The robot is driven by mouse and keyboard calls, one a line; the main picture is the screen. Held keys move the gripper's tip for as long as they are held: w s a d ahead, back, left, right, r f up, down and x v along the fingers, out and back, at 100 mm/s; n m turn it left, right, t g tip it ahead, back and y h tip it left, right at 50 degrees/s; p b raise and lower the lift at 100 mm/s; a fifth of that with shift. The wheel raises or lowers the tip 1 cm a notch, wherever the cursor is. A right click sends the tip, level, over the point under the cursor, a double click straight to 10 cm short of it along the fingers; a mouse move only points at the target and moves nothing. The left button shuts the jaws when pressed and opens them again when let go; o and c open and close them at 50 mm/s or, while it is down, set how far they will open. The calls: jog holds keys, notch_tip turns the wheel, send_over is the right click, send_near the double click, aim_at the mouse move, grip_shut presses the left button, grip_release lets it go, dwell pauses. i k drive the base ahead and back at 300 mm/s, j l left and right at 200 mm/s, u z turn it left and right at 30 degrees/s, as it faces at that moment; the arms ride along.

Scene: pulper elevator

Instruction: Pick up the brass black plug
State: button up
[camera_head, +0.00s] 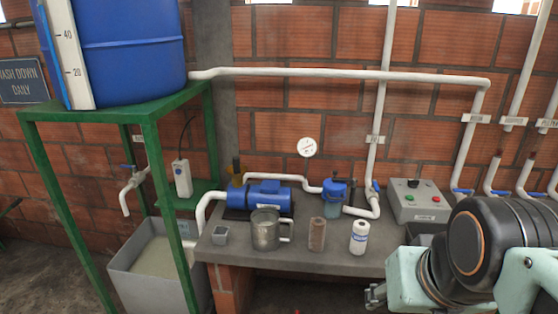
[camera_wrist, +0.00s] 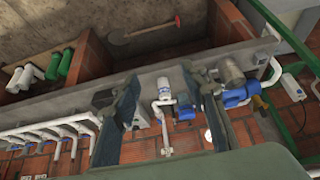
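No object is clearly recognisable as the brass black plug. A small brass-coloured upright piece with a dark top (camera_head: 236,170) stands at the left end of the blue pump (camera_head: 265,195) in the head view; I cannot tell whether it is the plug. A yellowish piece (camera_wrist: 259,104) also shows beside the blue pump in the wrist view. My gripper (camera_wrist: 155,88) is open and empty in the wrist view, fingers wide apart. In the head view its end (camera_head: 375,296) shows low at the right, before the bench's front, well away from the brass piece.
A green stand (camera_head: 148,165) with a blue barrel (camera_head: 130,45) and white pipes flank the left.

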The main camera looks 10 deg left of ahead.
aim_at(236, 159)
jog(key=i+j+z, duration=0.3)
jog(key=j, duration=0.35)
jog(key=i+j+z, duration=0.1)
jog(key=i+j, duration=0.15)
jog(key=j, duration=0.15)
jog(key=i+j+z, duration=0.15)
jog(key=j, duration=0.2)
jog(key=i+j+z, duration=0.15)
jog(key=j, duration=0.25)
jog(key=i+j+z, duration=0.15)
jog(key=j, duration=0.25)
jog(key=k+j+z, duration=0.15)
jog(key=j, duration=0.2)
jog(key=k+j+z, duration=0.1)
jog(key=j, duration=0.25)
jog(key=i, duration=0.35)
